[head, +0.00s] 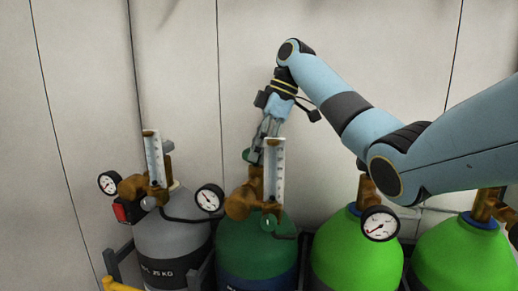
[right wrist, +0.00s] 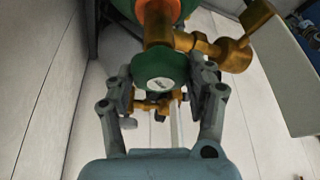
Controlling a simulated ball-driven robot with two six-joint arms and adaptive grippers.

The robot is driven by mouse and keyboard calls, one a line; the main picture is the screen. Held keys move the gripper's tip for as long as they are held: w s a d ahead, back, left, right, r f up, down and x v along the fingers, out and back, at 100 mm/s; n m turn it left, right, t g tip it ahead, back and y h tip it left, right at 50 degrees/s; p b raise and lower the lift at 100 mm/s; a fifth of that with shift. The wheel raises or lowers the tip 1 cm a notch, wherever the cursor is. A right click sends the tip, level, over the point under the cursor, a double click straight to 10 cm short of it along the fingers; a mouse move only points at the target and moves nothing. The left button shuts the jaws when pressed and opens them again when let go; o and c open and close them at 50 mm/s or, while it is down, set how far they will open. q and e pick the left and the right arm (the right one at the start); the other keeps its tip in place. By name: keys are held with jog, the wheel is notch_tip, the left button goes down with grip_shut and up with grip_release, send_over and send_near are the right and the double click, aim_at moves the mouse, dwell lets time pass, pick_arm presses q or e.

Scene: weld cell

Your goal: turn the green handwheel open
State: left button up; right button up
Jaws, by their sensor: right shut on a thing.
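The green handwheel (right wrist: 160,72) sits on top of a brass valve, between the fingers of my right gripper (right wrist: 162,90) in the right wrist view. The fingers are shut on its rim from both sides. In the head view the handwheel (head: 247,155) is mostly hidden by my right gripper (head: 258,150), which reaches down on it from above. The valve belongs to the dark green cylinder (head: 250,252). A flow tube (head: 274,170) with a scale stands in front of the valve. My left gripper is not in view.
A grey cylinder (head: 170,240) with its own flow tube (head: 154,158) and gauge stands to the left. Bright green cylinders (head: 350,255) stand to the right, with a gauge (head: 380,224) in front. A pale panelled wall (head: 180,70) is close behind.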

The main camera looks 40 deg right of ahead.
jog(key=shift+n+g, duration=0.3)
jog(key=shift+n, duration=0.3)
jog(key=o, duration=1.2)
jog(key=shift+w, duration=0.1)
jog(key=shift+d+r, duration=0.15)
jog(key=shift+r, duration=0.15)
jog(key=s+d, duration=0.1)
jog(key=d, duration=0.2)
jog(key=s+d, duration=0.1)
jog(key=d, duration=0.3)
jog(key=s+d, duration=0.2)
jog(key=d, duration=0.2)
jog(key=shift+d+r, duration=0.25)
